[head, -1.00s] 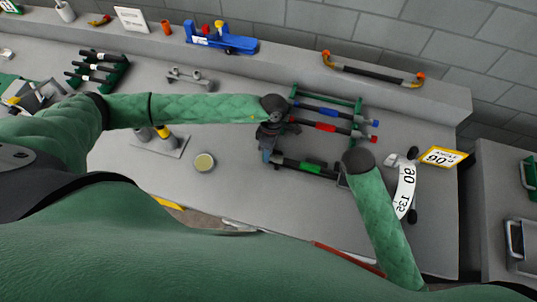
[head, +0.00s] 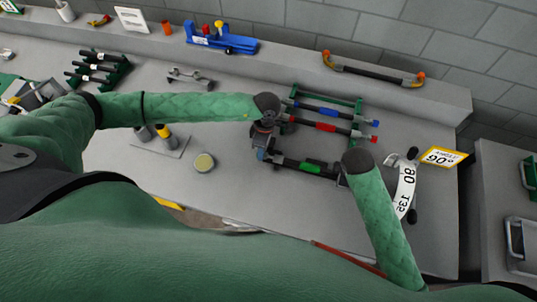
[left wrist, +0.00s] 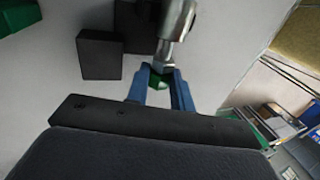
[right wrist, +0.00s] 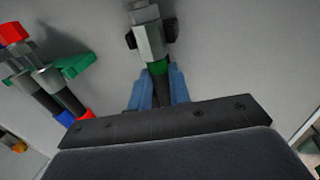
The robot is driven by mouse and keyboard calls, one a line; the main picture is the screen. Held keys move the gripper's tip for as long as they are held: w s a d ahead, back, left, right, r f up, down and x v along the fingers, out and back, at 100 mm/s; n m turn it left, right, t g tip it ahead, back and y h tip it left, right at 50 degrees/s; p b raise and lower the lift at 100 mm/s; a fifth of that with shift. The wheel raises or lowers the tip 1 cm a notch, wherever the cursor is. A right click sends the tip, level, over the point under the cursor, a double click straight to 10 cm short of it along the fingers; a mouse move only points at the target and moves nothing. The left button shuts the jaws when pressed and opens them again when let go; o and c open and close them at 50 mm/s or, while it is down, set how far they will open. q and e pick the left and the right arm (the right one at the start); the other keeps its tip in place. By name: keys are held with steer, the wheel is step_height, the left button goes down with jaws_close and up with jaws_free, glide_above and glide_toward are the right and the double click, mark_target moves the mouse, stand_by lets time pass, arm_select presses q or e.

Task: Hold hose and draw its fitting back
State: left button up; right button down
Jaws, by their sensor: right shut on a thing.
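The black hose with a green band (head: 312,167) lies at the front of the row, below the red hose (head: 327,127) and blue hose (head: 320,111). My right gripper (right wrist: 159,84) is shut on it; in the right wrist view a green ring and metal end (right wrist: 149,40) show beyond the fingers. In the head view my right forearm hides that end. My left gripper (head: 262,153) is at the hose's left end. In the left wrist view its blue fingers (left wrist: 160,85) stand apart, a silver fitting (left wrist: 171,48) and something green showing at the tips.
A green rack (head: 352,102) stands behind the hoses. A white angle scale (head: 404,190) and yellow 90° sign (head: 441,157) are at the right. The bench between is mostly bare.

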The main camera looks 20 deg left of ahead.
arm_select(q)
steer(key=o, duration=0.5)
steer(key=shift+c, duration=0.2)
steer(key=v, duration=1.2)
arm_select(e)
steer(key=c, duration=1.2)
jaws_free()
steer(key=shift+r, duration=0.1)
